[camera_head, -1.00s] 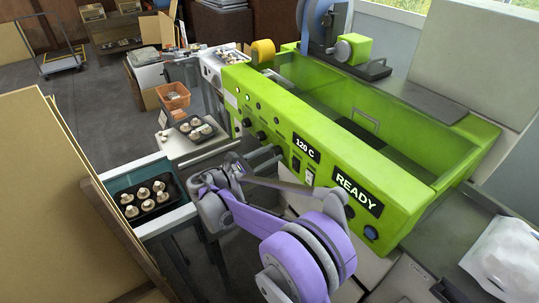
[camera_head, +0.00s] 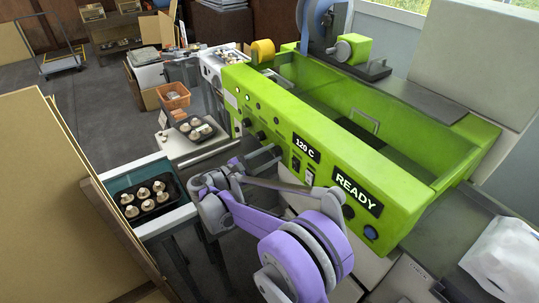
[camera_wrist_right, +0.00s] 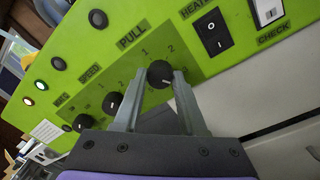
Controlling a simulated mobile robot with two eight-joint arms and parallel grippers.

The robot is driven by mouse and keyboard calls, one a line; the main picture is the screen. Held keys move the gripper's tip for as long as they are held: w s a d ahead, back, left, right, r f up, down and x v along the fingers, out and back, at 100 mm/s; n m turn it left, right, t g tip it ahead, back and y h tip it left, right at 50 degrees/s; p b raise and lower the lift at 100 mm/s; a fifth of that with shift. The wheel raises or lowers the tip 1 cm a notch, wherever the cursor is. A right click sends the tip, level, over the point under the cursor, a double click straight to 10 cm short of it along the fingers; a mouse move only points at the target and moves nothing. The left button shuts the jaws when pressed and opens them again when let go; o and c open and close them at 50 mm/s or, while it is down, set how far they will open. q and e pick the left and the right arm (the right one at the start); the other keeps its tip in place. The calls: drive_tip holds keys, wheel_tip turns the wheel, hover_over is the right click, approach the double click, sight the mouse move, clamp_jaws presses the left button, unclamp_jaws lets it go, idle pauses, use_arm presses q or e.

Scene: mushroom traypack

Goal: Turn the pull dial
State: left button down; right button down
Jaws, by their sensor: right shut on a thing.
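The pull dial (camera_wrist_right: 159,74) is a round black knob under the PULL label on the green machine panel (camera_wrist_right: 215,50), with the marks 1 and 2 above it. My right gripper (camera_wrist_right: 157,80) has its two grey fingers on either side of the dial, shut on it. In the head view my right gripper (camera_head: 268,157) reaches up to the front of the green machine (camera_head: 318,130), and the dial itself is hidden or too small to tell there. My left gripper is not in view.
The speed dial (camera_wrist_right: 113,103) and another black knob (camera_wrist_right: 83,123) sit beside the pull dial. A black rocker switch (camera_wrist_right: 212,32) is to its right. A tray of mushrooms (camera_head: 160,210) stands at the left on a teal-edged surface. Cardboard sheets (camera_head: 50,190) stand at far left.

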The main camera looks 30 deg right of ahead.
drive_tip(key=m, duration=0.3)
drive_tip(key=shift+m, duration=0.4)
drive_tip(key=shift+m+g, duration=0.3)
drive_tip(key=shift+m, duration=1.5)
drive_tip(key=shift+f, duration=0.1)
drive_tip(key=shift+c, duration=2.4)
unclamp_jaws()
drive_tip(key=s+a, duration=0.1)
drive_tip(key=a, duration=0.9)
drive_tip(key=shift+a+f, duration=0.25)
drive_tip(key=shift+a, duration=0.15)
